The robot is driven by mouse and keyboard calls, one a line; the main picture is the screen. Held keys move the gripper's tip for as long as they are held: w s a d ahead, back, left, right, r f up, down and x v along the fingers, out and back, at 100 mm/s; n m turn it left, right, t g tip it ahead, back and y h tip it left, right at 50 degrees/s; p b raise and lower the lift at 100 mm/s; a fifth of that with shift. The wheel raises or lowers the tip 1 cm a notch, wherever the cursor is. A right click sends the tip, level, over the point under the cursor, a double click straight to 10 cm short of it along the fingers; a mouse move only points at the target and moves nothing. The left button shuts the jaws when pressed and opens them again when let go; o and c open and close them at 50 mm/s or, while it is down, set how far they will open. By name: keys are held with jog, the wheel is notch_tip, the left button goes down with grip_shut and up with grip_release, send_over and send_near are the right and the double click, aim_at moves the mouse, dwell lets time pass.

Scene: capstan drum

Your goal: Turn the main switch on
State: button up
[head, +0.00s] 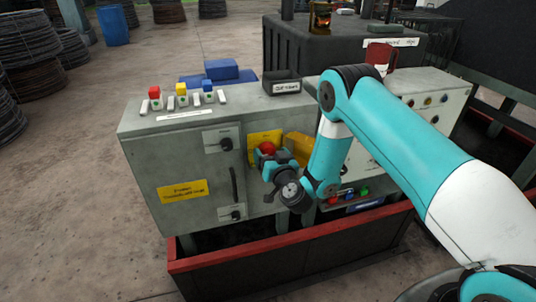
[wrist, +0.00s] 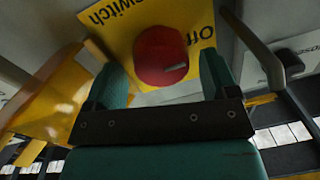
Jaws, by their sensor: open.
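The main switch (head: 267,148) is a red round knob on a yellow plate on the front of a grey cabinet. In the wrist view the red knob (wrist: 161,55) sits on the yellow plate (wrist: 118,28), which reads "switch" and "Off". My gripper (head: 266,158) is at the knob, its fingers apart. In the wrist view the fingers of my gripper (wrist: 163,82) stand left and right of the knob. I cannot tell whether either finger touches it. A pale mark (wrist: 174,68) shows on the knob's lower edge.
A yellow flap (head: 299,146) stands out right of the switch; it is at the left in the wrist view (wrist: 60,100). A dark handle (head: 233,187) is on the cabinet door (head: 205,205). A red-rimmed base (head: 290,238) runs below the cabinet.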

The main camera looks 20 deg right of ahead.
jog(key=c, duration=0.9)
jog(key=m+b, duration=0.3)
jog(key=m, duration=0.1)
jog(key=shift+f, duration=0.25)
jog(key=m+b, duration=0.2)
jog(key=m, duration=0.5)
jog(key=m+h+b, duration=0.1)
jog(key=m+b, duration=0.1)
jog(key=m, duration=0.5)
jog(key=shift+f+t, duration=0.1)
jog(key=shift+t, duration=0.2)
jog(key=shift+m, duration=0.4)
jog(key=shift+s, duration=0.1)
